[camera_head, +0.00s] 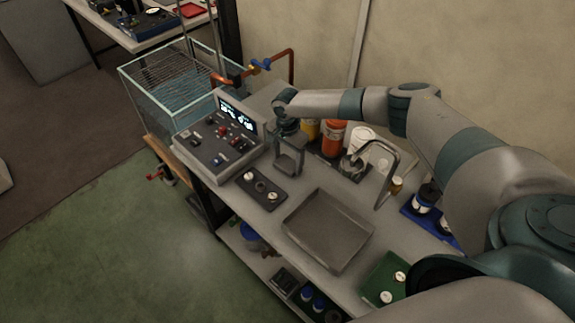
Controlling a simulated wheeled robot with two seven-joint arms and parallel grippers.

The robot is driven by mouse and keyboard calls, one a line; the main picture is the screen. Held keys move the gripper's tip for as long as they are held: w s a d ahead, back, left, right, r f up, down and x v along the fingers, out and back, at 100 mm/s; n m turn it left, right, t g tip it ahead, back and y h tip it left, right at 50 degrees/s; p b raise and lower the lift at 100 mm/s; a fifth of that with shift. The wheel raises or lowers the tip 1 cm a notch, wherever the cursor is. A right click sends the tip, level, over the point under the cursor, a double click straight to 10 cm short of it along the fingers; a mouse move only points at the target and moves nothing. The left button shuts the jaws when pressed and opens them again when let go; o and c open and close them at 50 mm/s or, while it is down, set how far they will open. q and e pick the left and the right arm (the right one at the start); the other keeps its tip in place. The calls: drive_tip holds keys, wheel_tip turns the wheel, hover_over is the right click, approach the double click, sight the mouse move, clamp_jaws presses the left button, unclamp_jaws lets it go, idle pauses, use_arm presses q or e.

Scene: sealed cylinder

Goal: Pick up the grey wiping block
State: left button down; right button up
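My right gripper (288,168) points down over the workbench, between the control console and the orange container. Its two fingers stand apart, with a gap between them. I cannot make out a separate grey wiping block for certain. A grey patch shows between the fingertips, but at this size I cannot tell it from the bench top. The gripper and arm hide part of the bench behind them. My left gripper is not in view.
A control console (218,140) stands left of the gripper, with a dark knob panel (261,189) in front. A grey tray (327,230) lies on the workbench (393,237). A bent tap (385,165), orange container (333,138) and white container (361,138) stand right. A glass tank (180,85) is behind.

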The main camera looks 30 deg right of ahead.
sight(290, 164)
drive_tip(key=shift+r, duration=0.1)
drive_tip(key=shift+r+b, duration=0.35)
drive_tip(key=shift+r, duration=0.15)
drive_tip(key=r, duration=0.1)
drive_tip(key=r+b, duration=0.1)
drive_tip(key=r, duration=0.1)
drive_tip(key=shift+s+d, duration=0.25)
drive_tip(key=shift+s, duration=0.05)
drive_tip(key=shift+s+d+r+b, duration=0.65)
drive_tip(key=shift+s+d+r, duration=0.4)
drive_tip(key=shift+s, duration=0.5)
drive_tip(key=shift+s+d+r+b, duration=0.6)
drive_tip(key=shift+s+d+r, duration=0.3)
drive_tip(key=shift+s+r, duration=0.5)
drive_tip(key=shift+s+d+r+b, duration=0.65)
drive_tip(key=shift+s+d+r, duration=0.35)
drive_tip(key=shift+s, duration=0.65)
